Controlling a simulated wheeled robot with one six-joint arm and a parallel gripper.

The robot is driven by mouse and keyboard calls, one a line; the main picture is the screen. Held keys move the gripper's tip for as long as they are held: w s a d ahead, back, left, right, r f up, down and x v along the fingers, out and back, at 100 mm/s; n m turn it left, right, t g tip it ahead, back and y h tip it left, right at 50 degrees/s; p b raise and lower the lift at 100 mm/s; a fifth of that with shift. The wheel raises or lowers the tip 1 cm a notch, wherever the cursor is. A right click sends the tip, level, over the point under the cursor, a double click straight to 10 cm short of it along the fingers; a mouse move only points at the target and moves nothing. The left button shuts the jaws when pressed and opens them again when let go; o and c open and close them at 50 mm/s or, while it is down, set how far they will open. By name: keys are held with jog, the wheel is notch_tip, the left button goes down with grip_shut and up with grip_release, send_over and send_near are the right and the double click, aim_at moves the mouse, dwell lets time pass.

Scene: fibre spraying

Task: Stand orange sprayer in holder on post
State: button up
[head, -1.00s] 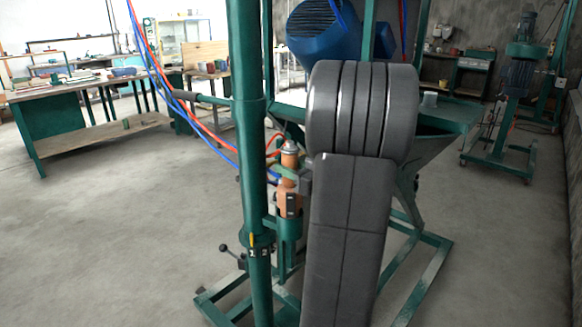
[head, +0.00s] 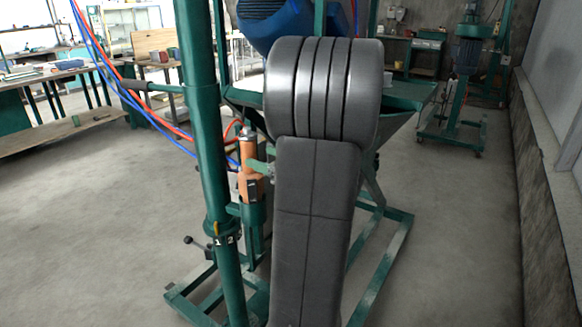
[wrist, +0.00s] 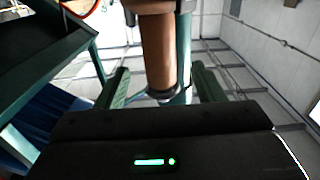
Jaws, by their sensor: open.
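The orange sprayer (head: 250,160) stands upright in the green holder (head: 254,213) on the side of the green post (head: 205,150). In the wrist view the sprayer's orange body (wrist: 158,45) shows between the two green fingers of my gripper (wrist: 162,80). The fingers are open, with a gap on each side of the sprayer. In the head view a green finger of my gripper (head: 258,166) shows at the sprayer's middle; my dark arm hides the rest of the gripper and the right side of the holder.
A green frame base (head: 385,265) spreads over the floor around the post. A lever handle (head: 196,242) sticks out left of the post. Red and blue hoses (head: 130,100) run past on the left. A grey wall (head: 560,200) stands on the right; the left floor is clear.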

aim_at(254, 154)
jog(key=v, duration=0.8)
jog(key=shift+s+d, duration=0.2)
jog(key=x, duration=1.3)
jog(key=shift+w+a, duration=0.2)
jog(key=shift+a, duration=0.1)
jog(key=shift+d, duration=0.1)
jog(key=v, duration=1.4)
jog(key=x, duration=1.4)
jog(key=shift+a+r, duration=0.1)
jog(key=shift+a, duration=0.2)
notch_tip(254, 154, up, 10)
jog(key=p, duration=0.7)
jog(key=shift+d, duration=0.2)
